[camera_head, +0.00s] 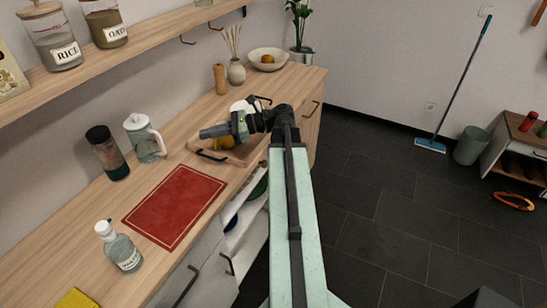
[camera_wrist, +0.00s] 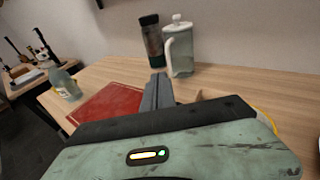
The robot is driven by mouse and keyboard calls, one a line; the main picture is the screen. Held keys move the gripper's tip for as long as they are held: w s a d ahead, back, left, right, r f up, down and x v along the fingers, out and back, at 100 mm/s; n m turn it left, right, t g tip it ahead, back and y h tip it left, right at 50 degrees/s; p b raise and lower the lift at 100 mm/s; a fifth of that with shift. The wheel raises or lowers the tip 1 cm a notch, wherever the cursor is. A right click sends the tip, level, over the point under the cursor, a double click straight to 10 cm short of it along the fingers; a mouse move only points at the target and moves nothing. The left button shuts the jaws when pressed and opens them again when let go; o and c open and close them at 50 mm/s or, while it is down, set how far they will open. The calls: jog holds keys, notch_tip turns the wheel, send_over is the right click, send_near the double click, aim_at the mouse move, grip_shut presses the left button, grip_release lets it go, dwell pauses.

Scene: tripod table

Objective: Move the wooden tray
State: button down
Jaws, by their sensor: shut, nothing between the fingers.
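The wooden tray (camera_head: 238,158) sits on the wooden counter at the back of the red mat, with a dark handle on its near side. A yellow-orange item (camera_head: 225,143) and a white round item lie in it, partly hidden by my arm. My gripper (camera_head: 204,133) is shut and empty, reaching left over the tray and apparently above it; whether it touches cannot be told. In the wrist view my gripper (camera_wrist: 157,92) points toward the counter, and only a small wooden edge of what seems to be the tray shows beside it.
A red mat (camera_head: 175,205) lies in front of the tray. A glass pitcher (camera_head: 147,140) and a dark-lidded jar (camera_head: 107,153) stand at its left. A soap bottle (camera_head: 119,248), a wooden mill (camera_head: 220,79), a reed vase (camera_head: 236,72) and a bowl (camera_head: 268,60) are also on the counter.

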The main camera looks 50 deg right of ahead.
aim_at(269, 133)
jog(key=s+d+f+m+t+h+b, duration=0.2)
jog(key=s+d+f+b, duration=0.15)
jog(key=s+d, duration=0.45)
jog(key=s+d+f+m+t+h+b, duration=0.2)
jog(key=s+d+f+m+h+b, duration=0.15)
jog(key=s+d, duration=0.45)
jog(key=s+d+f+m+t+h+b, duration=0.1)
jog(key=s+d+f+t+h+b, duration=0.2)
jog(key=s+d, duration=0.5)
jog(key=shift+y, duration=0.75)
jog(key=x, duration=0.5)
jog(key=d+x, duration=0.1)
jog(key=x, duration=0.4)
jog(key=d+x, duration=0.1)
jog(key=x, duration=0.4)
jog(key=shift+w+d+f+b, duration=0.2)
jog(key=shift+w+f+b, duration=0.1)
jog(key=shift+w, duration=0.2)
jog(key=shift+d, duration=0.1)
